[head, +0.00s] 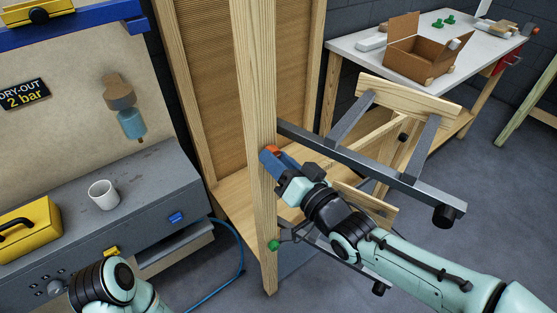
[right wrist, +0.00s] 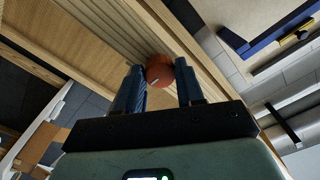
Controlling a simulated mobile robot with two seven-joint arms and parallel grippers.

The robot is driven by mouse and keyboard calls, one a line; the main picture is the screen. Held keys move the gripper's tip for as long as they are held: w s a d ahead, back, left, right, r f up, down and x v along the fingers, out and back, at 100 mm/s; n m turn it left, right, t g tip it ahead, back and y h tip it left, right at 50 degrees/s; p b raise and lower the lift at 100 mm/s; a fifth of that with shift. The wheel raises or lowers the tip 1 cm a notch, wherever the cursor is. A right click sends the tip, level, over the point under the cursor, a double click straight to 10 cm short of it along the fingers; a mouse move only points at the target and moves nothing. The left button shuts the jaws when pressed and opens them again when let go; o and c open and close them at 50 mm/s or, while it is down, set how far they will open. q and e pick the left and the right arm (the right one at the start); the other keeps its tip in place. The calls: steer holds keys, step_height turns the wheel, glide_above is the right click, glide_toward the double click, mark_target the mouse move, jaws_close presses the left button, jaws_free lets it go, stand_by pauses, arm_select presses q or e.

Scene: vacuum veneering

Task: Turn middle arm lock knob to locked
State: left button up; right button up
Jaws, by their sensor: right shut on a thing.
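The orange-red lock knob (head: 272,149) sits on the wooden post (head: 262,90), at the inner end of the grey metal clamp arm (head: 370,165). It also shows in the right wrist view (right wrist: 160,72), round, with a short pale mark on its face. My right gripper (head: 268,158) is shut on this knob; its two blue fingers (right wrist: 160,85) stand on either side of it. In the head view the fingers hide part of the knob. A green knob (head: 273,245) sits lower on the same post. My left gripper is out of view.
The white table (head: 470,60) behind holds an open cardboard box (head: 420,50). A blue hose (head: 238,262) lies near the post.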

steer(key=o, duration=1)
steer(key=shift+o, duration=0.2)
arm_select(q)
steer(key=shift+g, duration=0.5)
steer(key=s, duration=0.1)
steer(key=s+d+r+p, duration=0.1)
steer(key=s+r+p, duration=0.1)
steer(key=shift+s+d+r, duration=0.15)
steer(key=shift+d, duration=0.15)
arm_select(e)
steer(key=v, duration=1.3)
steer(key=shift+s, duration=0.2)
steer(key=shift+d, duration=0.15)
